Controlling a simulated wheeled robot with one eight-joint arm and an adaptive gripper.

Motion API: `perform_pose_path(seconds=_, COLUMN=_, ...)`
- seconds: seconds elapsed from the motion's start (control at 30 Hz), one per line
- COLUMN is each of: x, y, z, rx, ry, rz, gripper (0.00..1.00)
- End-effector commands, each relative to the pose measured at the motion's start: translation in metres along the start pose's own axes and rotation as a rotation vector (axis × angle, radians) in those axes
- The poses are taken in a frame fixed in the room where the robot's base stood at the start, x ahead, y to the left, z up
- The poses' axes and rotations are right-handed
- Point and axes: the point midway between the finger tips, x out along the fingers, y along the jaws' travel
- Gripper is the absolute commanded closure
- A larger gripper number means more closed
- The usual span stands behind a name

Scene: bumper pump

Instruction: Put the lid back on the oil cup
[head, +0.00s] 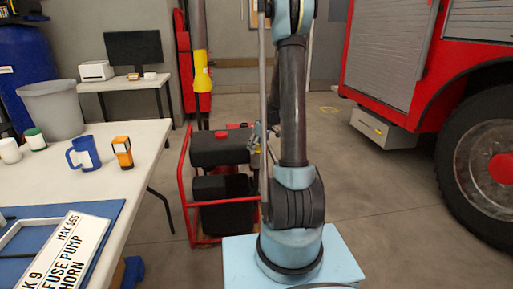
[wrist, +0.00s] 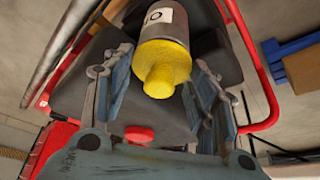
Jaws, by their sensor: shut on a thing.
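In the wrist view the oil cup (wrist: 168,17) is a grey cylinder with a white label, part of which shows an "O". A yellow lid (wrist: 163,68) with a round knob covers its near end. The lid lines up with the cup, but I cannot tell whether it is fully seated. In the head view my gripper (head: 256,138) is mostly hidden behind my arm, beside the pump; the cup and lid cannot be made out there.
The pump (head: 222,148) has black tanks inside a red tube frame (head: 186,195). A red cap (wrist: 139,134) shows on it. A white table (head: 135,150) with mugs stands left, and a red truck (head: 420,80) stands right. The floor between pump and truck is clear.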

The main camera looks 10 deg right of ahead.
Motion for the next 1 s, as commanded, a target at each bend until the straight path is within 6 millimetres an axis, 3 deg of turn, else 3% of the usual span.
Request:
perform_pose_path(seconds=0.9, x=0.0017, y=-0.0002, z=0.0004, rx=0.000, ry=0.000, rz=0.000, gripper=0.63)
perform_pose_path(seconds=0.93, x=0.0017, y=-0.0002, z=0.0004, rx=0.000, ry=0.000, rz=0.000, gripper=0.43)
perform_pose_path(seconds=1.0, x=0.0016, y=-0.0002, z=0.0005, rx=0.000, ry=0.000, rz=0.000, gripper=0.27)
